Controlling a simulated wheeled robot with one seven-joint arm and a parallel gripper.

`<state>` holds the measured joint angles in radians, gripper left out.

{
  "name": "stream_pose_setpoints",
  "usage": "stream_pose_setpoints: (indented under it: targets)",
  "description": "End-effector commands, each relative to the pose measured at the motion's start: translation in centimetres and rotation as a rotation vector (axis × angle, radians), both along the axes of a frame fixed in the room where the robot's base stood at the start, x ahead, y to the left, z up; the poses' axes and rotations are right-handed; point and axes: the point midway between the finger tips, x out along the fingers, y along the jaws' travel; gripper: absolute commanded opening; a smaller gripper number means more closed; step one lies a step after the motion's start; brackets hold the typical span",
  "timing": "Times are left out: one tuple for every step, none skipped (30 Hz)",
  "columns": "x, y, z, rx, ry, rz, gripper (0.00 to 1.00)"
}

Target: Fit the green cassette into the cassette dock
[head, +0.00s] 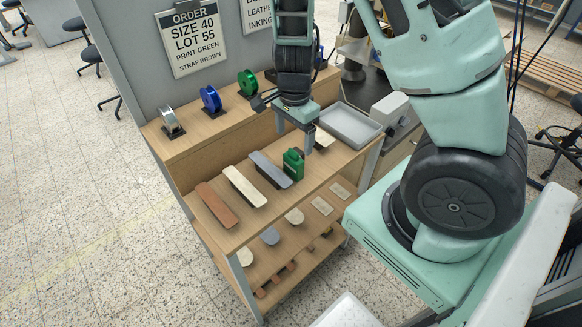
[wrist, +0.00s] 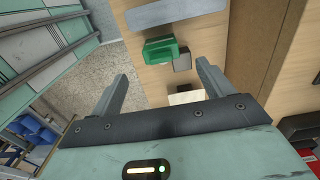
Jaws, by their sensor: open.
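The green cassette (head: 293,166) stands on the bench top, just right of the blue-grey strip. In the wrist view the green cassette (wrist: 160,50) lies ahead of the fingertips, with a small dark grey block against its right side. My gripper (head: 296,138) is above the bench near the cassette, its fingers spread. The wrist view shows my gripper (wrist: 162,72) open, with nothing held between the fingers. I cannot make out the cassette dock for certain in either view.
The bench top (head: 262,222) carries a brown strip (head: 216,204), a white strip (head: 245,186) and a blue-grey strip (head: 270,169). A grey tray (head: 350,125) sits at the right. Silver, blue (head: 211,99) and green (head: 248,82) spools stand along the raised back shelf.

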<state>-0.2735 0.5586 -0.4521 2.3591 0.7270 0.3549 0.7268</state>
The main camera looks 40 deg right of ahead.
Motion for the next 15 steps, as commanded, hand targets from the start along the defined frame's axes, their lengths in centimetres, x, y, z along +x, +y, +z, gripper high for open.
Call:
stream_pose_setpoints:
  targets:
    - [-0.1,-0.1,-1.5,0.000,0.004,-0.003,0.80]
    - [-0.1,-0.1,-2.0,0.001,0.004,-0.003,0.80]
    - [-0.1,-0.1,-2.7,0.000,0.004,-0.002,0.80]
    - [-0.1,-0.1,-3.2,0.001,0.004,-0.002,0.80]
    - [-0.1,0.0,-3.5,0.001,0.003,-0.002,0.80]
    - [0.0,0.0,-4.0,0.001,0.002,0.000,0.80]
    - [0.0,0.0,-4.3,0.000,0.002,-0.001,0.80]
    - [0.0,0.0,-4.5,0.001,0.002,-0.001,0.80]
    - [0.0,0.0,-4.7,0.001,0.001,0.001,0.80]
    - [0.0,0.0,-4.8,0.001,0.001,0.001,0.80]
    - [0.0,0.0,-4.9,0.001,0.000,0.002,0.80]
    - [0.0,0.0,-5.1,0.000,0.001,0.001,0.80]
    - [0.0,0.0,-5.4,0.000,0.001,0.000,0.80]
    - [0.0,0.0,-5.8,0.001,0.003,0.000,0.80]
    - [0.0,0.0,-6.3,0.002,0.004,-0.001,0.80]
